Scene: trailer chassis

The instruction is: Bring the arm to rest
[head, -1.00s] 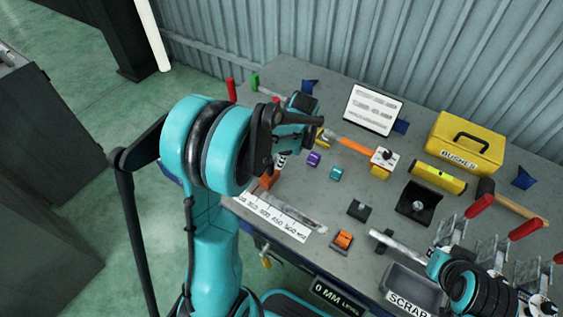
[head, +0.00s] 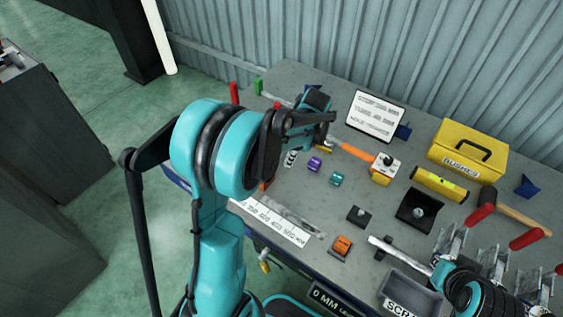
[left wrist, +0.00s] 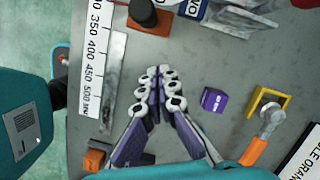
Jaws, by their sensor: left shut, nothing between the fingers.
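My left arm comes in from the left in the head view, bent at a large teal and black joint. Its gripper (head: 291,158) hangs over the left part of the bench (head: 330,203), partly hidden by the arm. In the left wrist view the gripper (left wrist: 159,72) is shut, with its white and black fingers together and nothing between them. A purple block (left wrist: 214,100) lies right of the fingers, apart from them. My right arm shows at the lower right of the head view; its gripper is not visible.
A ruler strip (head: 270,221) lies at the bench's front left. A teal block (head: 337,178), an orange-handled tool (head: 355,152), a sign (head: 375,115) and a yellow box (head: 467,150) are to the right. Red-handled clamps and a scrap bin (head: 408,290) are near my right arm.

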